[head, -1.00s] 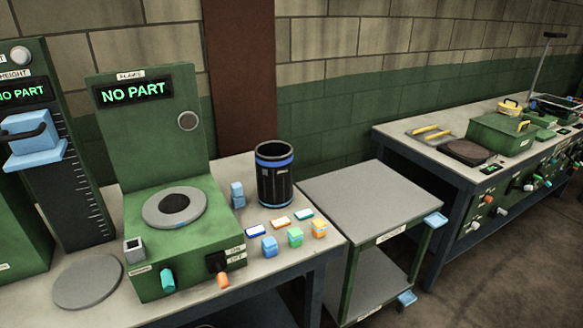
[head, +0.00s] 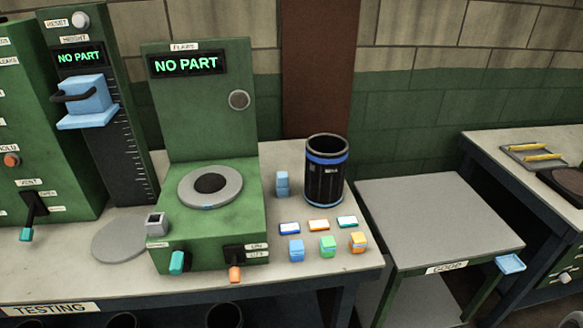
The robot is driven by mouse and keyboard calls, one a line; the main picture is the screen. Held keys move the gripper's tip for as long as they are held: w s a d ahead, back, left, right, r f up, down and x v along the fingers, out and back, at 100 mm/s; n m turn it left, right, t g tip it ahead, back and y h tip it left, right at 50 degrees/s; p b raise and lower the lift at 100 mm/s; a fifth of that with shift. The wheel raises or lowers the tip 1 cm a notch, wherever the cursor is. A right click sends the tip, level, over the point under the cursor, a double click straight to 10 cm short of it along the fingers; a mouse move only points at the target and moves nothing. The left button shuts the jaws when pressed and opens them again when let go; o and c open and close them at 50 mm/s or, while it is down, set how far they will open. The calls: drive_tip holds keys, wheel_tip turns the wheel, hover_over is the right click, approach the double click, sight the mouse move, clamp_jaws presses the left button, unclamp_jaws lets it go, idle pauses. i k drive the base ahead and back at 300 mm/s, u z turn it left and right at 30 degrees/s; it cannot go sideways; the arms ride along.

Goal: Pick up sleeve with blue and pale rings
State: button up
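A black, upright, hollow sleeve (head: 325,178) stands on the right part of the testing bench (head: 350,262). It has a blue ring just below its rim, thin pale lines under that ring and a small pale label on its side. Its inside looks dark. My gripper is not in view, and nothing touches the sleeve.
A green flare tester (head: 208,225) reading "NO PART" stands left of the sleeve. A small blue block (head: 282,184) is close to its left side. Coloured blocks and tags lie in front. A grey-topped cart labelled "GOOD" (head: 430,215) stands right.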

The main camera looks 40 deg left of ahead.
sight(327, 154)
drive_tip(key=u, duration=0.8)
drive_tip(key=i, duration=0.7)
drive_tip(key=u, duration=0.75)
